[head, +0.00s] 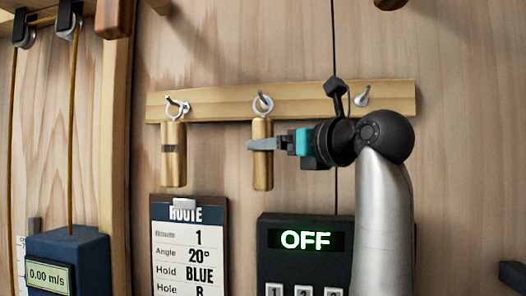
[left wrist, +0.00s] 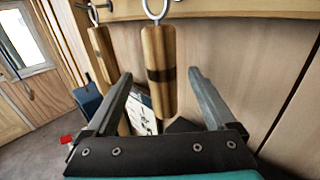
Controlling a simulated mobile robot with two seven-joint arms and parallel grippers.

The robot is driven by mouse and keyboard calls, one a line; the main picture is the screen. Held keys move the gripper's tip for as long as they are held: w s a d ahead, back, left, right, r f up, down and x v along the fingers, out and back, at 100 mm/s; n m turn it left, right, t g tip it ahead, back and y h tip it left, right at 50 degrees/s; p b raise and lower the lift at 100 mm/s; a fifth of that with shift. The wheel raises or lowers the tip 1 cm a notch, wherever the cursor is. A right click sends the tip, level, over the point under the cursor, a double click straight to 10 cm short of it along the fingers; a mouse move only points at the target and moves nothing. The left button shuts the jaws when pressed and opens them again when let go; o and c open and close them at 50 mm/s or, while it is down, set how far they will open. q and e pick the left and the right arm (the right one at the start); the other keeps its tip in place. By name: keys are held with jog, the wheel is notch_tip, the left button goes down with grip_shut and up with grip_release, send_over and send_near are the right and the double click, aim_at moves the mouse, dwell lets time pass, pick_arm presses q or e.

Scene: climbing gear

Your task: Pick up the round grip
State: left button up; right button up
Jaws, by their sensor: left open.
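Two wooden grips hang by metal eyes from hooks on a wall rail. The right-hand grip (head: 262,178) is narrower and looks rounded or faceted. In the left wrist view this grip (left wrist: 159,60) has a dark band and hangs upright. The left-hand grip (head: 173,150) looks wider, with a dark band; it also shows in the left wrist view (left wrist: 103,50). I cannot tell for sure which is the round one. My left gripper (head: 262,144) is open at the right-hand grip, whose body lies between the fingers (left wrist: 160,95) with gaps showing. My right gripper is not in view.
The wooden rail (head: 220,104) has an empty hook (head: 362,96) at its right. Below hang a route clipboard (head: 190,245) and a dark box reading OFF (head: 305,250). A blue box (head: 68,262) with a speed display stands at left.

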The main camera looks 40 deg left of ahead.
pick_arm(q)
jog(key=p+x, duration=0.1)
jog(key=x, duration=0.4)
jog(key=shift+w+f, duration=0.1)
jog(key=shift+d, duration=0.1)
grip_shut()
dwell(0.5)
